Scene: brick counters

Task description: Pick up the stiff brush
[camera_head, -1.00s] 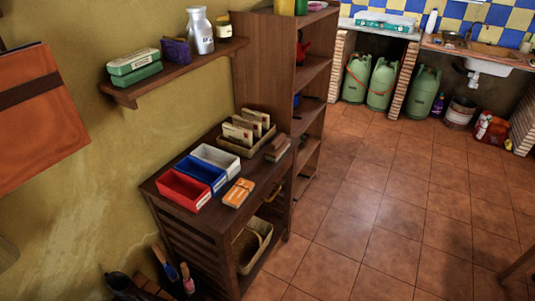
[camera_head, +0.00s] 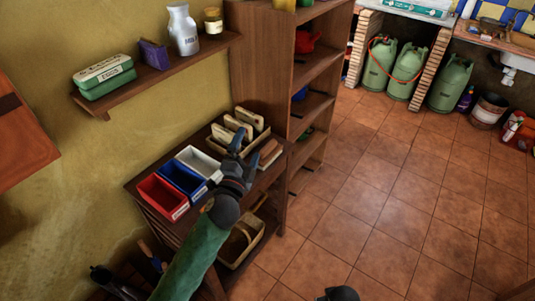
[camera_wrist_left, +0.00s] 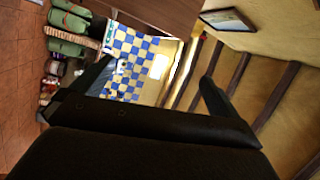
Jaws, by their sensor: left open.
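A brown block with a paler lower part (camera_head: 270,149) lies at the right edge of the dark wooden cabinet top (camera_head: 211,133). It may be the stiff brush, but it is too small to be sure. My left gripper (camera_head: 246,146) is open and empty. It shows over the cabinet top, just left of the block and apart from it in the picture. In the left wrist view, the two open fingers (camera_wrist_left: 152,90) have nothing between them. A dark rounded part at the bottom of the head view (camera_head: 338,294) may belong to my right arm; its jaws cannot be made out.
A tall shelf (camera_head: 270,62) rises behind. The tiled floor at right is open.

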